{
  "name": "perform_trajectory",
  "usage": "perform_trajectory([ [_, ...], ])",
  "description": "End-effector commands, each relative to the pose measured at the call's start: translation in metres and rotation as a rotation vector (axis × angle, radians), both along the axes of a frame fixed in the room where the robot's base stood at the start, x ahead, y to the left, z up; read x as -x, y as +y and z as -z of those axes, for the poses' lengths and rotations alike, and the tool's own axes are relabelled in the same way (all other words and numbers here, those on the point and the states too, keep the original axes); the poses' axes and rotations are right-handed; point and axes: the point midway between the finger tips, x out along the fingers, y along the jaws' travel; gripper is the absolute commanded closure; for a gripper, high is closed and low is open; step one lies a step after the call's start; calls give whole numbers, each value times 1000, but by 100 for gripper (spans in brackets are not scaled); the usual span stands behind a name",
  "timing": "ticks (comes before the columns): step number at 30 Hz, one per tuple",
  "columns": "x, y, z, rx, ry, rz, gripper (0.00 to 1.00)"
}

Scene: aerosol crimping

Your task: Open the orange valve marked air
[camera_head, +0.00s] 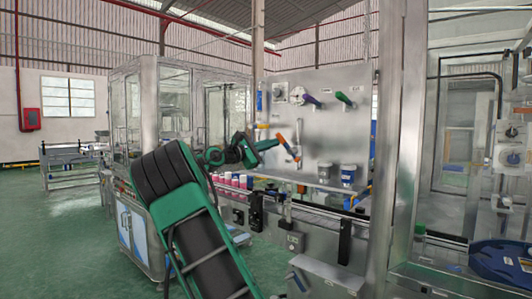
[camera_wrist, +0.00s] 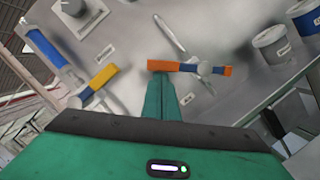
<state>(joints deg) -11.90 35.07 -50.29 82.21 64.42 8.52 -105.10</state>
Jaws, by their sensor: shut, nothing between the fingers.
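The orange valve handle (camera_wrist: 175,66) lies across the middle of the wrist view, on a metal fitting with a thin pipe. In the head view the orange handle (camera_head: 284,141) slants down to the right on the grey panel. My gripper (camera_wrist: 161,84) is shut and empty. Its green fingertips end just below the left part of the orange handle in the wrist view; I cannot tell whether they touch it. In the head view my gripper (camera_head: 265,145) points at the handle from the left. No marking on the orange valve is readable.
A yellow handle (camera_wrist: 103,76) and a blue cylinder (camera_wrist: 46,46) are left of the orange handle. Purple (camera_head: 312,100) and green (camera_head: 343,97) handles stick out higher on the panel. Two labelled cups (camera_head: 347,173) are at lower right. Pink-and-white containers (camera_head: 235,180) stand below my gripper.

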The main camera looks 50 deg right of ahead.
Motion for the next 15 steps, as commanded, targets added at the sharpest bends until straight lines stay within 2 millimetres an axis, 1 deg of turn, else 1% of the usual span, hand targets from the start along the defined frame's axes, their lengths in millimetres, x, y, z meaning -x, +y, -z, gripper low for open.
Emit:
perform_trajectory([
  [6,8,0,-15,2,-206,2,100],
  [15,23,-1,-29,2,-475,2,100],
])
